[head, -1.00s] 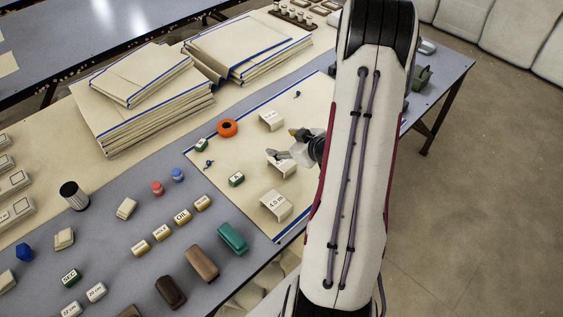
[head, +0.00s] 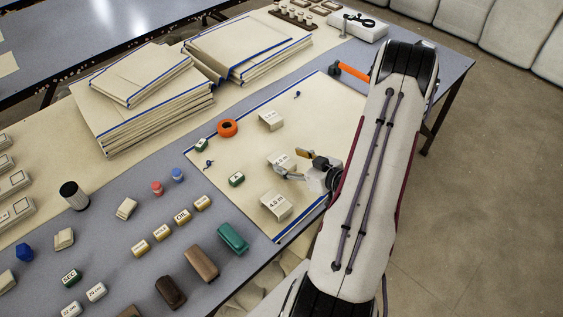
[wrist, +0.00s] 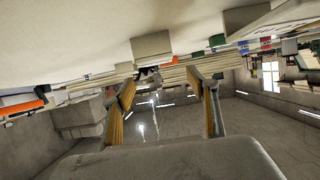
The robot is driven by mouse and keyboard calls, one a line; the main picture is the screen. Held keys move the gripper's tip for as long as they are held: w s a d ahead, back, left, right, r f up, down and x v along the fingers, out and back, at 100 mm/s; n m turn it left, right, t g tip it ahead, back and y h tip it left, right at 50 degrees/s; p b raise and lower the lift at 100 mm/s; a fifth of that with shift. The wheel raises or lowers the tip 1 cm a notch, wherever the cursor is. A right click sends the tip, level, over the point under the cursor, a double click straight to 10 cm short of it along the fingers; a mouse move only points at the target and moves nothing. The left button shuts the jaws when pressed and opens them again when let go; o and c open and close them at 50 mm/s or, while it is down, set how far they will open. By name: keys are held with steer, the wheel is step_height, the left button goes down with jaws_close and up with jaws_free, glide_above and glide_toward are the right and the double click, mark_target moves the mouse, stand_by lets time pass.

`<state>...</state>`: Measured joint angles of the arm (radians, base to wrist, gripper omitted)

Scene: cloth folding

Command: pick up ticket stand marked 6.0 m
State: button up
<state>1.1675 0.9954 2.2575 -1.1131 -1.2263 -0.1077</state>
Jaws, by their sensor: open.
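Three folded cream ticket stands sit on the cream cloth (head: 322,105) in the head view. The front stand (head: 277,206) reads 4.0 m. The middle stand (head: 277,158) is partly covered by my gripper, and the far stand (head: 271,121) is clear; I cannot read either label surely. My gripper (head: 291,163) is open and empty, its fingers at the middle stand; contact cannot be told. In the wrist view the fingers (wrist: 160,88) are spread, with a pale block-like stand (wrist: 152,46) beyond them, its mark not visible.
An orange-handled tool (head: 352,72) is at the back right. Cloth stacks (head: 150,95) stand at the back left. A teal block (head: 232,238) lies in front.

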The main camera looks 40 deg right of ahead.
mark_target(276, 156)
steer(key=shift+w, duration=0.1)
steer(key=shift+x, duration=1.25)
steer(key=shift+f, duration=0.1)
steer(key=shift+f+x, duration=0.15)
steer(key=shift+x, duration=1.1)
steer(key=shift+f+x, duration=0.15)
steer(key=shift+x, duration=1.15)
steer(key=shift+d, duration=0.1)
steer(key=c, duration=1)
